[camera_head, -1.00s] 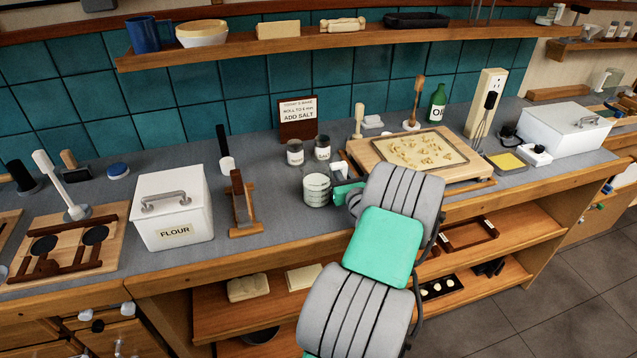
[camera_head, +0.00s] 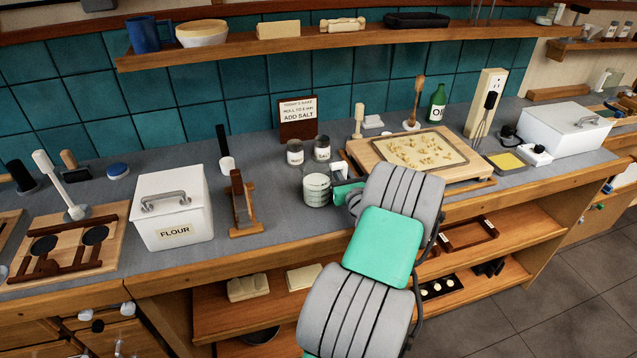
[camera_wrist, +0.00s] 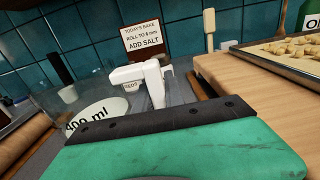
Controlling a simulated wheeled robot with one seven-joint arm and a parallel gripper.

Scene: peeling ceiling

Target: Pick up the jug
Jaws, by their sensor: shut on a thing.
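The jug (camera_head: 317,189) is a clear measuring jug with pale contents, upright at the counter's front part, left of the pastry board. In the wrist view the jug (camera_wrist: 95,118) shows large at the left, with "400 ml" lettering on it. My gripper (camera_head: 345,188) is at the jug's right side, shut on it. The green gripper body fills the bottom of the wrist view, and the contact between fingers and jug is mostly hidden there.
Two small jars (camera_head: 308,151) stand just behind the jug. A wooden board (camera_head: 368,160) with a tray of dough pieces is to the right. A wooden stand (camera_head: 240,205) and a white flour box (camera_head: 172,210) are to the left. A sign (camera_head: 298,120) stands behind.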

